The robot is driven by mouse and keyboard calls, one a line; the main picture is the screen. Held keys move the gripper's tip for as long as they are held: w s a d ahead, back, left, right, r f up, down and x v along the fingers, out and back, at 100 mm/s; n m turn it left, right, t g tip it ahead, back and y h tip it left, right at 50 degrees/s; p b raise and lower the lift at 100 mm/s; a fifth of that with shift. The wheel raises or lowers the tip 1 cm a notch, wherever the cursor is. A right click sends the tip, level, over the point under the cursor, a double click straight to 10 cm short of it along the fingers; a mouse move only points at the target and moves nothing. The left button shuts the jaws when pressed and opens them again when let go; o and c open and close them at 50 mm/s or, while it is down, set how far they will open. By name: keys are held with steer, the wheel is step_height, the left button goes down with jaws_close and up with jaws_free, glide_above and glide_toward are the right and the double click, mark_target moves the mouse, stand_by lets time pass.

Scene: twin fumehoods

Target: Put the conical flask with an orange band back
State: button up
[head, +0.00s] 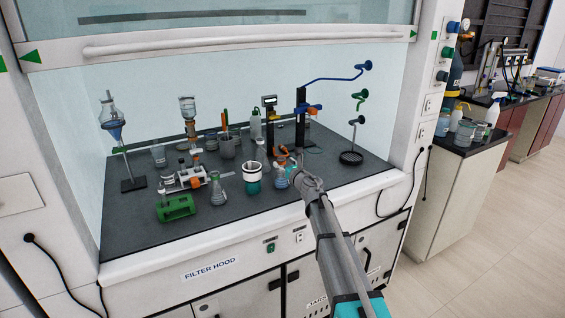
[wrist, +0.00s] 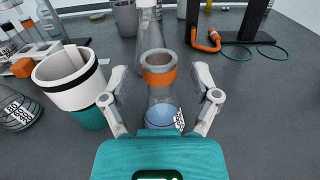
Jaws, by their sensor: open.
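The conical flask with an orange band (wrist: 158,75) stands upright on the dark hood floor in the wrist view, with blue at its base. It also shows in the head view (head: 281,180), partly behind my gripper. My gripper (wrist: 161,97) is open, with one finger on each side of the flask. A gap shows between the fingers and the glass. In the head view my gripper (head: 297,172) reaches in over the front edge of the hood floor.
A white and teal cup with a black band (wrist: 75,80) stands close left of my gripper. Another clear flask (wrist: 148,25) stands right behind the banded one. An orange hose piece (wrist: 207,41) lies behind right. Bare floor (wrist: 265,90) lies to the right. The raised sash (head: 230,40) is above.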

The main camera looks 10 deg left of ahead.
steer(key=v, duration=1)
steer(key=shift+s, duration=0.15)
steer(key=shift+d+f, duration=0.1)
stand_by(0.3)
